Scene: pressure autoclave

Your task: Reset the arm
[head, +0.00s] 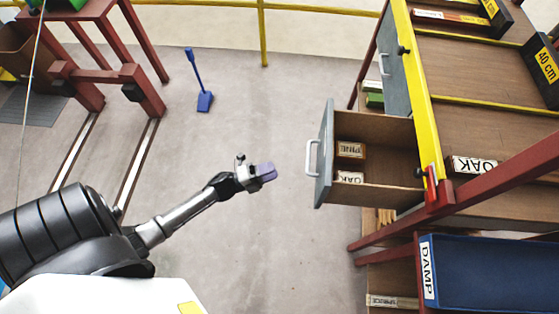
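My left arm reaches in from the lower left. Its gripper (268,172) hangs over the open floor, to the left of the open drawer and apart from it. A small purple-grey piece shows at the gripper's tip; I cannot tell whether it is the fingers or something held. Whether the fingers are open or shut is not clear. My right gripper is not in view.
An open drawer (375,190) with a grey front and handle juts out from the workbench (480,90), holding labelled wood blocks. A blue DAMP tray (490,275) is at lower right. A blue long-handled tool (204,101) stands on the floor (255,110). Clear floor surrounds the gripper.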

